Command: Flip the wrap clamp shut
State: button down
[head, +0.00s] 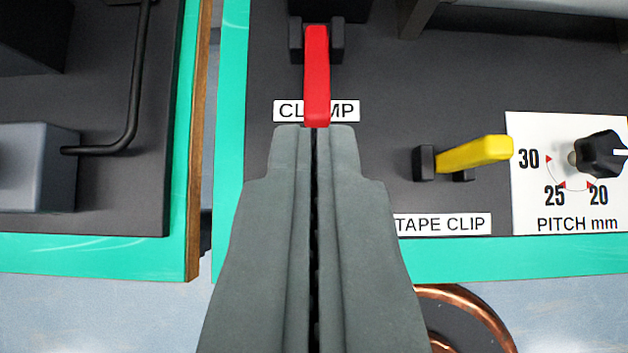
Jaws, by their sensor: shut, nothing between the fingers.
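The clamp's red lever (316,75) sits in a black bracket at the top middle of the head view. It points toward me, over the white label reading CLAMP (288,111), and hides the label's middle. My gripper (314,128) is shut and empty, with its fingertips at the lever's near end. I cannot tell whether the tips touch the lever or lie just under or above it.
A yellow lever (475,154) marked TAPE CLIP (443,224) and a black PITCH knob (600,156) are to the right. A gap separates this green-edged panel (520,258) from another with a grey block (35,167) and bent black rod (128,110). A copper-rimmed disc (470,310) is below.

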jog(key=shift+v, duration=1)
jog(key=shift+s+f, duration=0.15)
jog(key=s+d+r+t, duration=0.4)
jog(key=d+r, duration=0.2)
jog(key=d, duration=0.3)
jog(key=s+d+r+t, duration=0.3)
jog(key=d+r, duration=0.3)
jog(key=d, duration=0.4)
jog(key=shift+s+t, duration=0.4)
jog(key=shift+t, duration=0.3)
